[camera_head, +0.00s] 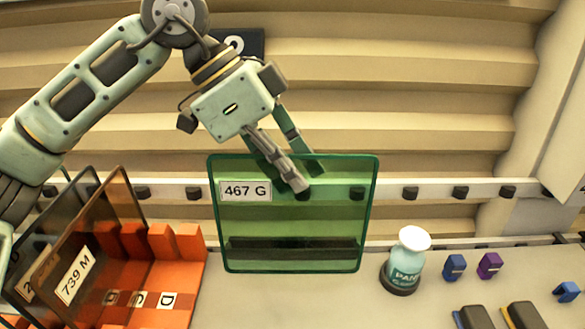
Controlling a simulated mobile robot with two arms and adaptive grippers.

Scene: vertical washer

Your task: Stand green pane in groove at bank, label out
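The green pane (330,215) is upright in the middle of the head view, in a dark green frame. Its white label, reading "467 G" (245,191), faces me at the upper left. My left gripper (306,178) comes down over the top edge, one finger in front of the pane and the other behind it, seen through the glass. It appears shut on the pane. A dark horizontal bar (290,248) shows through the lower part of the pane. I cannot tell whether the pane's bottom edge rests on anything. My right gripper is out of view.
An orange slotted rack (185,280) at left holds dark panes, one labelled "739 M" (75,274). A cleaner bottle (405,262) stands right of the pane. Blue (454,267) and purple (489,265) clips and dark blocks lie farther right. A pale rail (430,191) runs behind.

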